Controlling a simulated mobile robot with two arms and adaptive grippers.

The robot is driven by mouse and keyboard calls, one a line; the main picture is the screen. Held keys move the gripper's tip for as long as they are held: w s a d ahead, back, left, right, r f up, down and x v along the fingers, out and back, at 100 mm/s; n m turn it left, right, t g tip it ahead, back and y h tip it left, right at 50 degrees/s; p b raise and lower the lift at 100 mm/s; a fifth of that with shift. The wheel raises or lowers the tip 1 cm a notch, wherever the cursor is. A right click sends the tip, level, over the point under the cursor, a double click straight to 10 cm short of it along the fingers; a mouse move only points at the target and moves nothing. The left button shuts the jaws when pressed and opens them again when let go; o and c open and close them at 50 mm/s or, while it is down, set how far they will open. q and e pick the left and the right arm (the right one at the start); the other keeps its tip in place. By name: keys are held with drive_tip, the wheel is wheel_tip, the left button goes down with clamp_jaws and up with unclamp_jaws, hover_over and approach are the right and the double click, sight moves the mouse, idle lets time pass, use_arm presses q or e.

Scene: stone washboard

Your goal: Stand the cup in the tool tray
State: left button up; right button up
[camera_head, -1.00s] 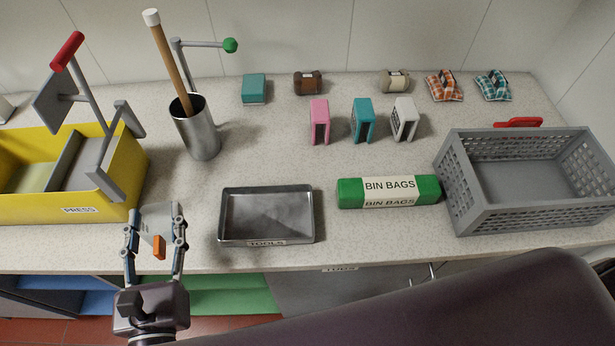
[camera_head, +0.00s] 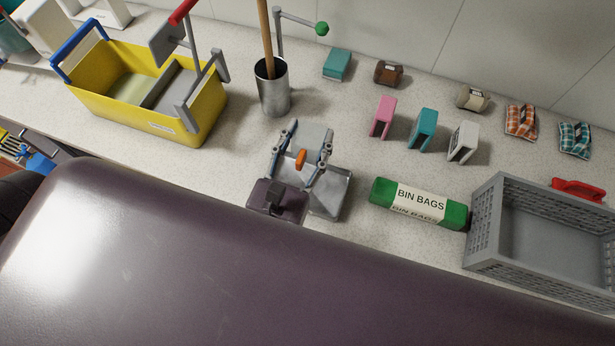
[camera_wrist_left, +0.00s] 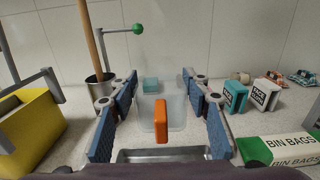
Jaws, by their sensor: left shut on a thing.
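The cup (camera_head: 313,133) is pale grey, looks translucent, and has an orange handle (camera_head: 301,159). My left gripper (camera_head: 308,148) is shut on it, one finger on each side. In the left wrist view the cup (camera_wrist_left: 177,112) sits between the blue finger pads, its handle facing the camera. The grey metal tool tray (camera_head: 335,196) lies on the counter, largely hidden by my gripper and the cup. Its metal rim also shows below the cup in the left wrist view (camera_wrist_left: 160,154). Whether the cup touches the tray I cannot tell. My right gripper is out of view.
A green bin bags roll (camera_head: 386,191) lies right of the tray, with a grey basket (camera_head: 483,226) beyond. A metal canister (camera_head: 273,93) with a wooden handle stands behind, and a yellow press bucket (camera_head: 205,120) is at left. Small boxes, including a pink one (camera_head: 383,117), stand at the back.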

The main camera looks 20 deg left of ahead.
use_arm(q)
wheel_tip(320, 180, down, 11)
drive_tip(key=b, duration=0.8)
drive_tip(key=shift+a+b, duration=0.1)
drive_tip(key=shift+b, duration=0.25)
drive_tip(key=shift+f, duration=0.25)
wheel_tip(320, 180, down, 4)
drive_tip(key=b, duration=0.3)
drive_tip(key=shift+r+b, duration=0.15)
drive_tip(key=shift+b, duration=0.25)
drive_tip(key=shift+r, duration=0.1)
